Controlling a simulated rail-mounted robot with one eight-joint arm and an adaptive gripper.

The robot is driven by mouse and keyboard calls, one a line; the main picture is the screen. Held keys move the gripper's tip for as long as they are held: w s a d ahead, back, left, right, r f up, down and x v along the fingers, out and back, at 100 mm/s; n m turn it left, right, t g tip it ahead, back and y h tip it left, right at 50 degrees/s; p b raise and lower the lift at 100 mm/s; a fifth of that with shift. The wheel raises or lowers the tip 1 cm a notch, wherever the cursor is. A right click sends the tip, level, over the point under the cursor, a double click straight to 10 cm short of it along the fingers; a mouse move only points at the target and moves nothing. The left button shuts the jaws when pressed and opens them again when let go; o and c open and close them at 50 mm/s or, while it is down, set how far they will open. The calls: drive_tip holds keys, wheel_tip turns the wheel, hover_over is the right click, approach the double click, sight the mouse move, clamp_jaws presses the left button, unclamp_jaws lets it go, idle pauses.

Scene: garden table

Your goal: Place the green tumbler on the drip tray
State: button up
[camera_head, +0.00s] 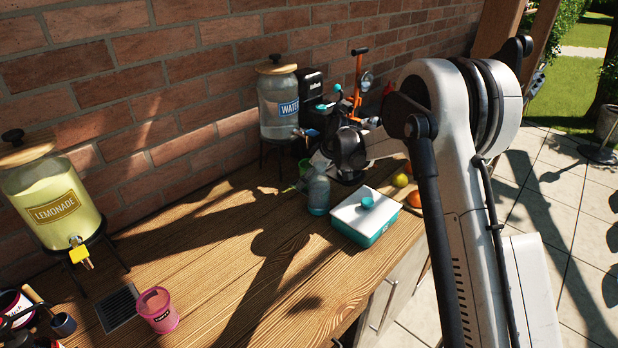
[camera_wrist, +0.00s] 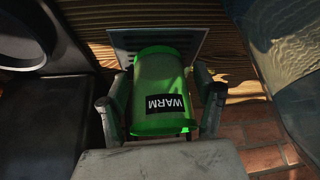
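The green tumbler (camera_wrist: 160,78), labelled WARM, fills the middle of the wrist view between the two fingers of my gripper (camera_wrist: 164,90). The fingers lie against its sides and appear shut on it. In the head view only a sliver of green (camera_head: 304,168) shows beside the water dispenser, mostly hidden. A dark slatted drip tray (camera_wrist: 122,40) shows behind the tumbler in the wrist view. Whether the tumbler touches it I cannot tell. Another slatted tray (camera_head: 117,308) lies below the lemonade dispenser.
The water dispenser (camera_head: 278,105) stands by the wall, and the lemonade dispenser (camera_head: 52,205) stands at left. A clear bluish bottle (camera_head: 318,192) and a teal-and-white box (camera_head: 362,217) are near my gripper. A pink tumbler (camera_head: 158,312) stands at front left. The middle tabletop is clear.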

drive_tip(key=shift+r, duration=0.2)
drive_tip(key=v, duration=1.2)
drive_tip(key=shift+b, duration=0.35)
